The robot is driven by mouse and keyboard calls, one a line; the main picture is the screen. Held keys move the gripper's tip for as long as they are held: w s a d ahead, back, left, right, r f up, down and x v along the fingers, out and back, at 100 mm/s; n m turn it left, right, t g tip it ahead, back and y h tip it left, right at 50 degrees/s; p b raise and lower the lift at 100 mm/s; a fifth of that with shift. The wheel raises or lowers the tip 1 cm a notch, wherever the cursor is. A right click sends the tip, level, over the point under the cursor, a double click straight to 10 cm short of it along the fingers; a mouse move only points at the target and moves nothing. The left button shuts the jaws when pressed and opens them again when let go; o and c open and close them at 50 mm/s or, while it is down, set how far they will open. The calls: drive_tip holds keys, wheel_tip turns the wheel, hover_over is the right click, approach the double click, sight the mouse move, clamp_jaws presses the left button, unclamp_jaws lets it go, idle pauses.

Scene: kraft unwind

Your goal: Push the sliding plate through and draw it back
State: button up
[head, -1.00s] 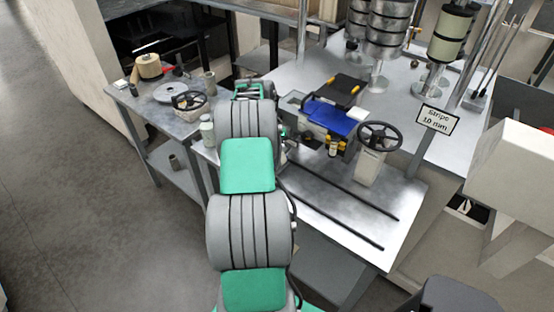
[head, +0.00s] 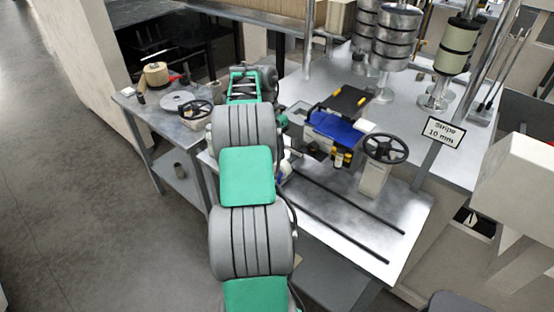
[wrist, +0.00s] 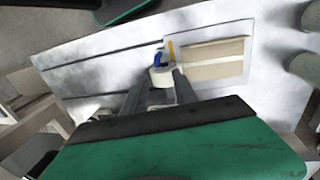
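My gripper (wrist: 162,84) shows in the wrist view with two dark fingers standing apart. A small white piece (wrist: 160,77) with a blue loop (wrist: 158,58) above it lies between or just beyond the fingertips; I cannot tell if they grip it. To its right is a flat beige plate (wrist: 212,60) in a pale surround, with a yellow strip at its left side. I cannot tell if this is the sliding plate. In the head view my arm hides the gripper. The bench unit there has a blue cover (head: 335,126) and a black plate (head: 347,100) with yellow ends.
Two dark rails (head: 345,208) run along the bench. A black handwheel (head: 385,149) stands on a pale post right of the unit, by a "Stripe 10 mm" sign (head: 443,130). Metal rolls (head: 398,40) stand behind. A side table (head: 150,105) at left holds a tape roll and disc.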

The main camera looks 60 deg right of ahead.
drive_tip(key=shift+r, duration=0.1)
drive_tip(key=w+a+f+n+h+b, duration=0.15)
drive_tip(key=w+a+b, duration=0.4)
drive_tip(key=b, duration=0.55)
drive_tip(key=s+d+m+h, duration=0.1)
drive_tip(key=s+d+h, duration=0.2)
drive_tip(key=s, duration=0.3)
drive_tip(key=shift+g, duration=0.3)
drive_tip(key=x, duration=0.3)
drive_tip(key=d+x, duration=0.1)
drive_tip(key=x, duration=0.3)
drive_tip(key=shift+r, duration=0.1)
clamp_jaws()
